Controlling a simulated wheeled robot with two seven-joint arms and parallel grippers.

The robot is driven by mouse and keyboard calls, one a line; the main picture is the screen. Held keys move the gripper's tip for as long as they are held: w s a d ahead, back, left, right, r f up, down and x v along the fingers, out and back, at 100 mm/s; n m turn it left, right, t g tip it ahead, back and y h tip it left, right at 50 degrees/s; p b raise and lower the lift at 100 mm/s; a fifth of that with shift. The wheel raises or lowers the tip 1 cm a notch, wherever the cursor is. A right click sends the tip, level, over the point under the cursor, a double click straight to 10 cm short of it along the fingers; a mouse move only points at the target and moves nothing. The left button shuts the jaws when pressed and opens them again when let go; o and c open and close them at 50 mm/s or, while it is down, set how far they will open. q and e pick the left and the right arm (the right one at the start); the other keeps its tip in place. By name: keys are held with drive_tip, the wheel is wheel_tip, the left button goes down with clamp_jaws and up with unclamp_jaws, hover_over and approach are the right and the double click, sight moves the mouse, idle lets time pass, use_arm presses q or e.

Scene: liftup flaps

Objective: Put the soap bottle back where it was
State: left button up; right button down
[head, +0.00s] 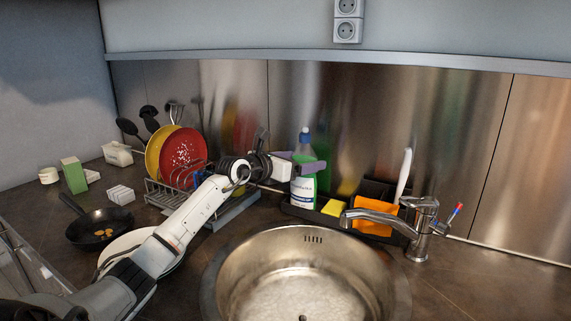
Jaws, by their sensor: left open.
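The soap bottle (302,188) is white with a blue cap and green at its side. It stands upright at the left end of the dark sink caddy (304,213), behind the sink. My left gripper (310,164) is open at the bottle's upper part, below the cap. My right gripper is not in view.
The caddy also holds a yellow sponge (332,208), an orange cloth (374,217) and a white-handled brush (404,172). The faucet (420,235) stands right of it. The sink (305,285) is empty. A dish rack (232,212) with plates is left of the bottle.

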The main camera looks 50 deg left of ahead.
use_arm(q)
drive_tip(key=b+v, duration=0.1)
drive_tip(key=v, duration=0.9)
drive_tip(key=shift+s, duration=0.3)
drive_tip(key=shift+r, duration=0.1)
